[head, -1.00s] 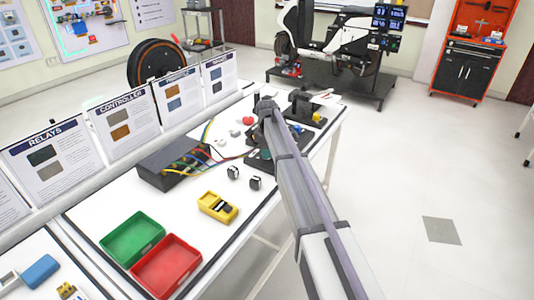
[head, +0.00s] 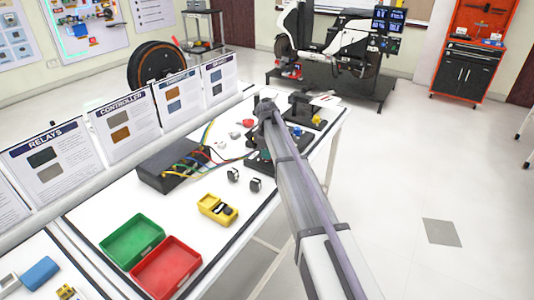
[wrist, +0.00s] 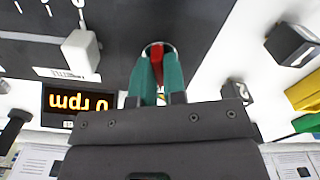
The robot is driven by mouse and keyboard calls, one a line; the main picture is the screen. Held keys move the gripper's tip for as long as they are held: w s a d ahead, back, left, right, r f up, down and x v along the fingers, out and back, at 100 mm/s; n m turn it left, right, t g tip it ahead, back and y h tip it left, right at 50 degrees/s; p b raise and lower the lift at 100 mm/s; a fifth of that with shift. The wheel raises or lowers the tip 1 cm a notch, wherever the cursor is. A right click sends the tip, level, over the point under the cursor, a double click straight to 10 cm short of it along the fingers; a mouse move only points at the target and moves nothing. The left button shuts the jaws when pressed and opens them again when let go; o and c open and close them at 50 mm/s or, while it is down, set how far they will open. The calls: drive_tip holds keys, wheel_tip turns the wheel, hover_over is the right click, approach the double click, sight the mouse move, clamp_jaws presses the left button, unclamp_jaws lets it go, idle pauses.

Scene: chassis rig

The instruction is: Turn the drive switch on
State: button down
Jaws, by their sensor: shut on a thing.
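The drive switch (wrist: 157,50) shows in the wrist view as a red lever with a pale metal ring around its base, set in a dark panel (wrist: 215,22). My gripper (wrist: 158,72) has two green fingers, shut on the red lever from both sides. A display (wrist: 77,104) beside it, upside down in this view, reads "0 rpm" in orange. In the head view my arm reaches over the bench to the dark rig, and the switch is hidden behind the arm.
A dark box with coloured wires (head: 168,170) stands left of the rig. A yellow device (head: 217,209), a green tray (head: 132,240) and a red tray (head: 166,268) are nearer on the white bench. Upright information boards line its left side.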

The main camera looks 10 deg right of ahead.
drive_tip(key=m, duration=1)
drive_tip(key=shift+m, duration=0.3)
idle(0.4)
drive_tip(key=c, duration=1.2)
unclamp_jaws()
wheel_tip(320, 180, up, 11)
drive_tip(key=p, duration=1)
drive_tip(key=shift+f+p, duration=0.15)
drive_tip(key=shift+p, duration=0.2)
drive_tip(key=s+m, duration=0.1)
drive_tip(key=s, duration=1.1)
drive_tip(key=s+m, duration=0.1)
drive_tip(key=s, duration=1.2)
drive_tip(key=s+m, duration=0.1)
drive_tip(key=s, duration=1.1)
drive_tip(key=shift+s, duration=0.3)
